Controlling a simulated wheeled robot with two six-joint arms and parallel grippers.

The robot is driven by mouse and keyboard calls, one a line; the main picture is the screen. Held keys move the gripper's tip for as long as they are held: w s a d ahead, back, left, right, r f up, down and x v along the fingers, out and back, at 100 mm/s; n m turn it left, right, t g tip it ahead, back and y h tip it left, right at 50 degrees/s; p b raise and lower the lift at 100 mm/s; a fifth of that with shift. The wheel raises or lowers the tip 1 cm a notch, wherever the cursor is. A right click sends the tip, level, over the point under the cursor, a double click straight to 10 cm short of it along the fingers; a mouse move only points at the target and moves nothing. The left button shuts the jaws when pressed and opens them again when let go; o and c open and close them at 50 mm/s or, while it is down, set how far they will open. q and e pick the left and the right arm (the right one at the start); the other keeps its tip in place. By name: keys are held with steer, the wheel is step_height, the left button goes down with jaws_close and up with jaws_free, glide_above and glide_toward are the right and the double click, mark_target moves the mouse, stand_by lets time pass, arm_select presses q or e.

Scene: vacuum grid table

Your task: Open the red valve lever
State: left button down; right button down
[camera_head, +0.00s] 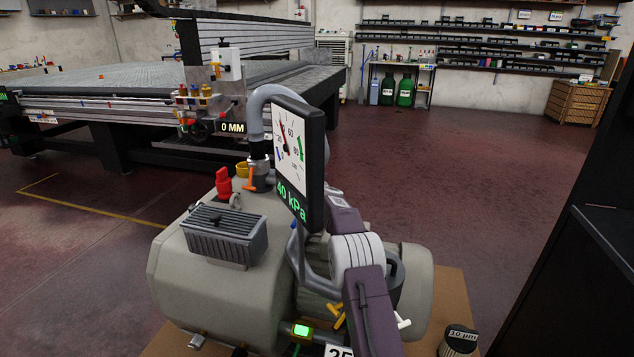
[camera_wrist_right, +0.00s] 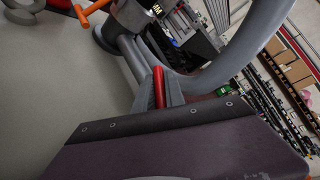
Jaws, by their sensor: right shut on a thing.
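The red valve lever (camera_wrist_right: 158,80) shows as a short red bar in the right wrist view. My right gripper (camera_wrist_right: 160,92) is shut on it, with a grey finger on each side. The lever's pivot and far end are hidden, so I cannot tell its exact angle. In the head view my right arm reaches up from the bottom, and its gripper and the lever are hidden behind the tilted gauge panel (camera_head: 296,150), which reads 40 kPa. My left gripper is not in view.
A grey tank (camera_head: 180,270) carries a red fitting (camera_head: 223,185) and an orange handle (camera_head: 249,178). A thick grey hose (camera_head: 258,105) curves above it. The grid table (camera_head: 110,80) stands behind at left. A dark cabinet (camera_head: 580,260) is at right. The floor between is open.

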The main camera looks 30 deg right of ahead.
steer(key=shift+d+f, duration=0.1)
stand_by(0.3)
steer(key=c, duration=1.4)
jaws_free()
